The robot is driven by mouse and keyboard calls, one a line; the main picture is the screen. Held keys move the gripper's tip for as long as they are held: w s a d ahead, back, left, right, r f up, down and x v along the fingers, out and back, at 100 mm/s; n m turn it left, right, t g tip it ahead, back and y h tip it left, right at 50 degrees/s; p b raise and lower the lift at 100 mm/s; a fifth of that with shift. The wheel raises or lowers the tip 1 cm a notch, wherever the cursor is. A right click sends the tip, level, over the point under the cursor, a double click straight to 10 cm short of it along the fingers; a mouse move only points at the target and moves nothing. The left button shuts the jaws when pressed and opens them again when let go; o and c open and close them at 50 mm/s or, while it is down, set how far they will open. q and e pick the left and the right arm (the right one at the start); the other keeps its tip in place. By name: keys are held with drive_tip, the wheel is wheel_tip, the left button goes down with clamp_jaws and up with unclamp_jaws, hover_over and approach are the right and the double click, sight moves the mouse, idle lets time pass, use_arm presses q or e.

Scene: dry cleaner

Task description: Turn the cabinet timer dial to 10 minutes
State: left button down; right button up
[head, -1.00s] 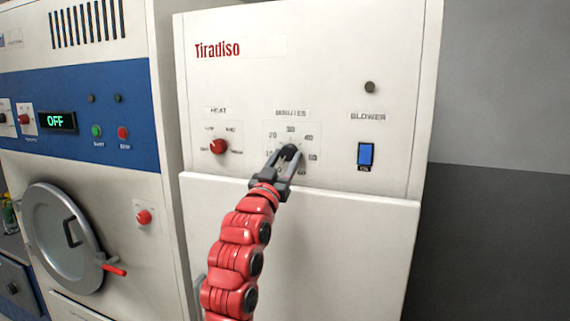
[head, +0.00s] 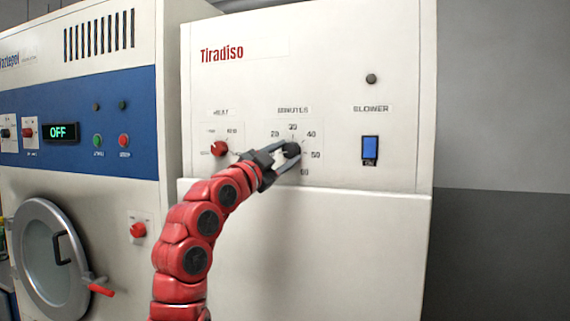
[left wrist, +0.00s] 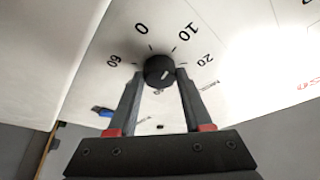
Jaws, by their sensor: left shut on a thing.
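The cabinet (head: 310,235) is white, with "Tiradiso" in red. Its black round timer dial (head: 293,149) sits under "MINUTES", among printed numbers. In the left wrist view the dial (left wrist: 158,70) shows a short pale mark on its face, with 60, 0, 10 and 20 printed around it. I cannot tell surely which number the mark points at. My left gripper (head: 286,153) is shut on the dial, reaching it from the lower left in the head view. Its two fingers (left wrist: 160,76) are on either side of the dial in the left wrist view. My right gripper is not in view.
A red heat knob (head: 219,148) is close left of my gripper. A blue blower switch (head: 370,148) is to the right. A blue and white machine (head: 90,185) with a round door (head: 25,240) and an OFF display (head: 60,132) stands at left.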

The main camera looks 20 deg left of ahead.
use_arm(q)
drive_tip(key=shift+m+g+h, duration=0.3)
drive_tip(key=shift+m, duration=0.5)
drive_tip(key=shift+c, duration=1.6)
unclamp_jaws()
drive_tip(key=shift+w, duration=0.1)
drive_tip(key=b+v, duration=0.3)
drive_tip(key=v, duration=1.4)
drive_tip(key=shift+s+b, duration=0.25)
drive_tip(key=shift+b, duration=0.1)
